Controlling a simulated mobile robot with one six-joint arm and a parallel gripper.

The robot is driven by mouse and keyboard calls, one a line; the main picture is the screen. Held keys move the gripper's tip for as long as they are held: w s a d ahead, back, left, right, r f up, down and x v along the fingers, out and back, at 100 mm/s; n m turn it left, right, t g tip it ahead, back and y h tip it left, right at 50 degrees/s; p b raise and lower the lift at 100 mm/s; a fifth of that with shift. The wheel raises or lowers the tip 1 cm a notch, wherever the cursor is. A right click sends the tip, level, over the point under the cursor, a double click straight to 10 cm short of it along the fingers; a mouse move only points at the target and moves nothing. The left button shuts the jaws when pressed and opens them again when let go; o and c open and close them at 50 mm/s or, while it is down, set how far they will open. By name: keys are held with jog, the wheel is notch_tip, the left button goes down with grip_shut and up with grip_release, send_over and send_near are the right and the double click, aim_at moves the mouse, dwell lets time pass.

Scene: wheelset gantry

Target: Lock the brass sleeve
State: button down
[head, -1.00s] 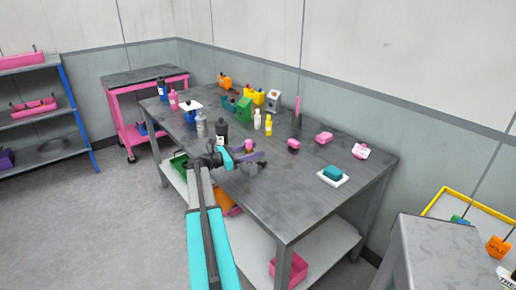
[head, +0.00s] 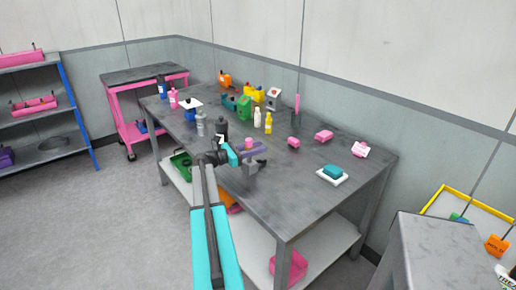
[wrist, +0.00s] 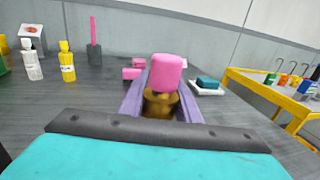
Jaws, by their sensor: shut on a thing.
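The brass sleeve (wrist: 160,104) is between the two purple fingers of my gripper (wrist: 160,110) in the wrist view. A pink rounded block (wrist: 166,72) shows directly above the brass, and it seems to sit on top of it. My gripper is shut on the brass piece. The lower part of the brass is hidden behind the dark grey edge of my gripper body.
Bottles, including a yellow one (head: 268,123) and a white one (head: 257,117), stand behind my gripper. Pink blocks (head: 323,135) and a teal block on a white tray (head: 332,171) lie to the right. The bench front right is clear.

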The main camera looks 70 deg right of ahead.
jog(key=shift+a+f+b, duration=0.1)
jog(key=shift+f+b, duration=0.2)
jog(key=shift+f, duration=0.75)
jog(key=c, duration=1.3)
grip_release()
jog(key=shift+w, duration=0.1)
jog(key=shift+w+a, duration=0.15)
jog(key=b+v, duration=0.3)
jog(key=v, duration=1)
jog(key=shift+a+r, duration=0.1)
